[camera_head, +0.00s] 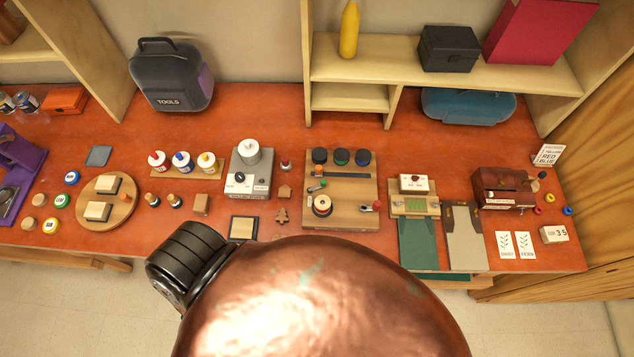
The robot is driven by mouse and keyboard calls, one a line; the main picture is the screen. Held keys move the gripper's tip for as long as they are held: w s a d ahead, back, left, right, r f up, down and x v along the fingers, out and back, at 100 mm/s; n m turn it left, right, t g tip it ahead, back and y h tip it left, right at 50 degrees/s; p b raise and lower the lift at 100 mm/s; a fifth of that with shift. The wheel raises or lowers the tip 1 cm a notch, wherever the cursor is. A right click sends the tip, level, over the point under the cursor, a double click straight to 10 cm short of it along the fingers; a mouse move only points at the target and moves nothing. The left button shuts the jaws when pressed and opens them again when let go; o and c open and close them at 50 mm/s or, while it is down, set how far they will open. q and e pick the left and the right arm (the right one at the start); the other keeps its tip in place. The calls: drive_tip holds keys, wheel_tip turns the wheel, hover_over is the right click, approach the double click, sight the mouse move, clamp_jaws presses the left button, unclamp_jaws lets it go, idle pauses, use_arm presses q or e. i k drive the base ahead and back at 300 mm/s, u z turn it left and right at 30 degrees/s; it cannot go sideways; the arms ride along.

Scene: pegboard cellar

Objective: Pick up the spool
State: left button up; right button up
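A small round spool (322,206) with a pale centre and a dark and reddish rim sits on the near left part of a wooden board (350,218) in the middle of the table. Nothing is holding it. A small green and orange item (317,186) lies just behind it, and a red and grey item (371,207) lies to its right. Neither of my grippers shows in the head view, so their state cannot be seen. The bottom middle of the view is blocked.
A grey device (250,172) stands left of the board, near small wooden shapes (281,215). A small stand (414,203) with green cloth is at right. Free red tabletop (260,115) lies behind.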

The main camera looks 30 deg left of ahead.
sight(322, 209)
drive_tip(key=u, duration=1)
drive_tip(key=k, duration=0.45)
drive_tip(key=u, duration=0.05)
drive_tip(key=i, duration=0.45)
